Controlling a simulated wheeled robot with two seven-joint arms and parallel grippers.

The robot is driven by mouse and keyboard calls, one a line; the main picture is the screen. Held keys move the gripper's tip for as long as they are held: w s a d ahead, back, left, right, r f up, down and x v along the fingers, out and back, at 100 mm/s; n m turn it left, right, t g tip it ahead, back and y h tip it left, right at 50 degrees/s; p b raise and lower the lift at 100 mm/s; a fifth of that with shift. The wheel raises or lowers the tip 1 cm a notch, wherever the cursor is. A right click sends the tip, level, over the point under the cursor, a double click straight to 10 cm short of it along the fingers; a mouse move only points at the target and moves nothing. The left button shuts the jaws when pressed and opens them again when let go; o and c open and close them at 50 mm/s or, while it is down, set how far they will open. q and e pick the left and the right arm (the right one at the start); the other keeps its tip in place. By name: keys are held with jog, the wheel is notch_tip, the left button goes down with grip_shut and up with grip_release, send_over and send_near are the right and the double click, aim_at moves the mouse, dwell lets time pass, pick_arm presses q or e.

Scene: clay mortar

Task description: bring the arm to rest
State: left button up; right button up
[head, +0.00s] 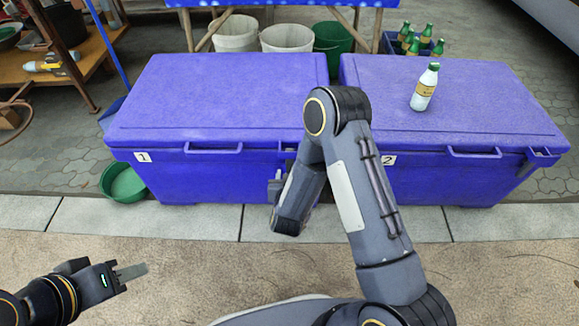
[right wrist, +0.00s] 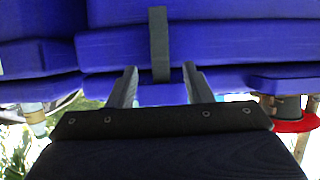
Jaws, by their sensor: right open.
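My right arm (head: 375,215) rises from the bottom right to a bent elbow in the middle of the head view. Its forearm folds down in front of the two blue chests. In the right wrist view my right gripper (right wrist: 161,84) is open, its two fingers apart with blue chest surfaces behind. A dark upright strip (right wrist: 160,45) shows in line with the gap between them; I cannot tell whether it touches them. My left gripper (head: 130,271) is low at the left of the head view, over bare ground, seen edge-on, so its opening is unclear.
Chest 1 (head: 225,95) stands at the left and chest 2 (head: 470,90) at the right, lids closed. A white bottle (head: 424,88) stands on chest 2. A green basin (head: 122,183) lies beside chest 1. The paved strip and ground in front are mostly clear.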

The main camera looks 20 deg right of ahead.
jog(key=shift+s+a+r, duration=0.2)
jog(key=shift+s+r, duration=0.05)
jog(key=shift+s, duration=0.4)
